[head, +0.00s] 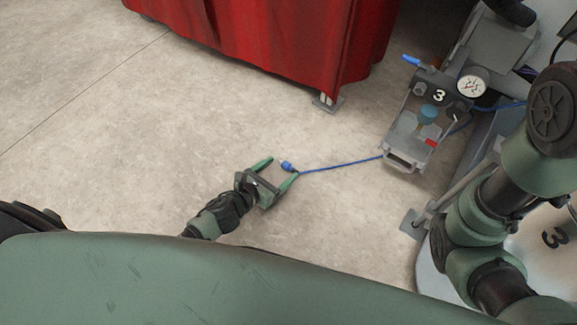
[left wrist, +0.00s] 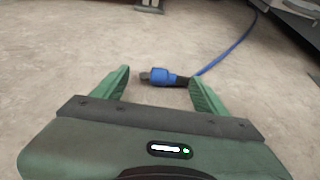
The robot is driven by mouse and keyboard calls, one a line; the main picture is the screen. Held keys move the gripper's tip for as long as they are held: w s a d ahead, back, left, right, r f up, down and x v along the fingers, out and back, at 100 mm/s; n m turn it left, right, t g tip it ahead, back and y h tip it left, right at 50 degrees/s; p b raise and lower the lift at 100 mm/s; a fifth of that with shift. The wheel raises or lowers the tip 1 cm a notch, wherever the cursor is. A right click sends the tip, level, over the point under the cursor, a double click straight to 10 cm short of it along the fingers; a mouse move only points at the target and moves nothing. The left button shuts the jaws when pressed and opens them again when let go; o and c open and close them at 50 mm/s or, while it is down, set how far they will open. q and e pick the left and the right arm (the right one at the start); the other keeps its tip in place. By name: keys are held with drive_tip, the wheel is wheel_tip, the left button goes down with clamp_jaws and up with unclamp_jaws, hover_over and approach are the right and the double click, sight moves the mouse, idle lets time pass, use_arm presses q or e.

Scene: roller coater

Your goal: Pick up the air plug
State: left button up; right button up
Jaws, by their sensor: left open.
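The air plug (head: 287,166) is a small blue fitting with a dark tip on the end of a blue hose. In the head view it lies at or just above the floor, near the middle. My left gripper (head: 277,168) is open, with its green fingertips on either side of the plug. In the left wrist view the plug (left wrist: 165,77) shows crosswise between the open fingertips (left wrist: 158,82), its dark tip to the left. I cannot tell whether a finger touches it. My right gripper is not in view; my right arm shows at the right.
The blue hose (head: 340,164) runs right to a grey unit (head: 408,135) marked 3, with a gauge (head: 472,85). The floor (head: 120,130) to the left is clear.

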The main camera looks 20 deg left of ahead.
sight(285, 163)
use_arm(q)
drive_tip(key=b+x, duration=0.2)
drive_tip(key=x, duration=0.2)
drive_tip(key=shift+w+r, duration=0.1)
drive_tip(key=shift+w, duration=0.1)
drive_tip(key=shift+r, duration=0.1)
clamp_jaws()
